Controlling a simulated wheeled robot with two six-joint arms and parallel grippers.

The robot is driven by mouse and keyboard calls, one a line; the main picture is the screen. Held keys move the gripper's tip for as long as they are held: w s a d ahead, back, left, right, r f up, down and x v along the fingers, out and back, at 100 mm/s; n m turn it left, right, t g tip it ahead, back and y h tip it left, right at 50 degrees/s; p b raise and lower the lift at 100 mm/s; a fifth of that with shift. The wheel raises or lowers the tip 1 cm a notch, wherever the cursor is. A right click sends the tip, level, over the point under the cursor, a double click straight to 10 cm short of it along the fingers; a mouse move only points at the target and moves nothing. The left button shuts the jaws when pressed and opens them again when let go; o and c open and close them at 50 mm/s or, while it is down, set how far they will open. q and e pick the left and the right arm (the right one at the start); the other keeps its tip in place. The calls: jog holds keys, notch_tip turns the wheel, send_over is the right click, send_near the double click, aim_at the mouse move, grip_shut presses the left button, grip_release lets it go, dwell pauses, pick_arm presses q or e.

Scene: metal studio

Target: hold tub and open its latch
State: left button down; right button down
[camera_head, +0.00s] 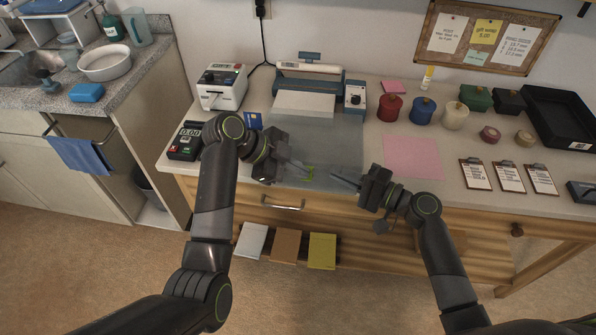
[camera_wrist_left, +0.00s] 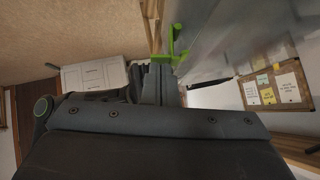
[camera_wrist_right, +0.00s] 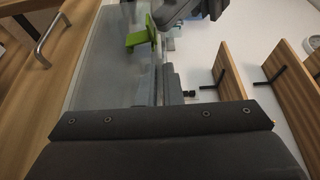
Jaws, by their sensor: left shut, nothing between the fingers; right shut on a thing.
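A clear grey tub (camera_head: 335,150) stands at the table's front edge, with a green latch (camera_head: 308,172) on its front side. My right gripper (camera_head: 337,180) is shut on the tub, its fingers at the tub's edge right of the latch; the exact grip is hard to see. My left gripper (camera_head: 302,164) is shut and empty, its tips close to the latch from the left and above. In the left wrist view the latch (camera_wrist_left: 176,46) is just beyond my fingertips; I cannot tell whether they touch. The right wrist view shows the latch (camera_wrist_right: 141,38) too.
A laminator (camera_head: 308,82) and a white label machine (camera_head: 222,88) stand behind the tub. A card terminal (camera_head: 186,140) is at the left. Several round pots, such as a red one (camera_head: 390,108), stand behind a pink sheet (camera_head: 412,157). Clipboards (camera_head: 509,177) lie further right.

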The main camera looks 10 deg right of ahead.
pick_arm(q)
jog(key=d+r+v, duration=0.2)
jog(key=v, duration=1.1)
jog(key=a+f+x, duration=0.2)
jog(key=x, duration=1)
jog(key=shift+d+f+g, duration=0.3)
jog(key=shift+s, duration=0.1)
jog(key=shift+s+a+f, duration=0.25)
jog(key=shift+s+f, duration=0.65)
jog(key=shift+s, duration=0.05)
jog(key=shift+r, duration=0.1)
